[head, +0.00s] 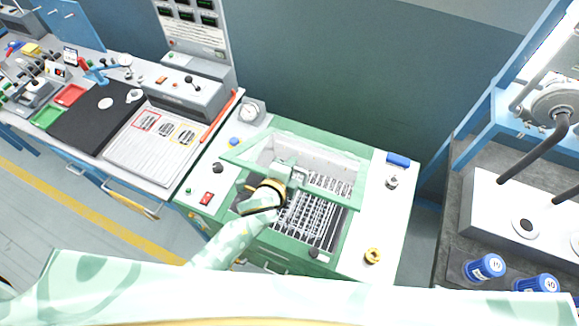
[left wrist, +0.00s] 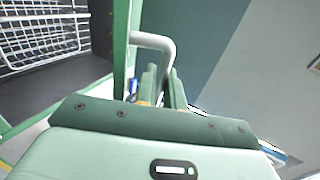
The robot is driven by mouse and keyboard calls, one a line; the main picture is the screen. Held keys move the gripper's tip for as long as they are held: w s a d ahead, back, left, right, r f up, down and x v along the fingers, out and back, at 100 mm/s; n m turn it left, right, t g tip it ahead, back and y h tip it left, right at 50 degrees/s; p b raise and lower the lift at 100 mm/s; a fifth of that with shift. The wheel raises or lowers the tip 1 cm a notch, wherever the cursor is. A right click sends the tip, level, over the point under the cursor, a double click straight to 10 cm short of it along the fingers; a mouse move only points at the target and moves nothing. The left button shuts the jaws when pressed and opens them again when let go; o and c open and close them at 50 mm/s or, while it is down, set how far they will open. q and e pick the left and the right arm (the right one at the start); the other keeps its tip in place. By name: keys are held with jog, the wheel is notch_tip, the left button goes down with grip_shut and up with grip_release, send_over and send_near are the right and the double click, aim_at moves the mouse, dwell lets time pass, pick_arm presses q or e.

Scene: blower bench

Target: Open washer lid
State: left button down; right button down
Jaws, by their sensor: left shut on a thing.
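The washer (head: 392,221) is a bench unit with a white top and a green-framed tub. Its lid (head: 336,198) has a green frame and a see-through panel, and it looks raised, with its front edge above the tub. A wire basket (head: 302,220) shows in the tub, and also in the left wrist view (left wrist: 42,38). My left gripper (head: 284,174) is at the lid's front edge, shut on the grey bent lid handle (left wrist: 155,41). The gripper hides part of the handle and the tub's left side. My right gripper is not in view.
A pressure gauge (head: 252,111), a red switch (head: 207,198), a blue item (head: 398,160) and a yellow ring (head: 373,256) sit around the tub. A workbench with trays (head: 70,95) stands at left. A dark bench with blue-capped jars (head: 485,267) stands at right.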

pick_arm(q)
jog(key=c, duration=1.6)
grip_release()
jog(key=v, duration=1.6)
jog(key=shift+s+r+p, duration=0.1)
jog(key=shift+r+p, duration=0.05)
jog(key=shift+p, duration=0.25)
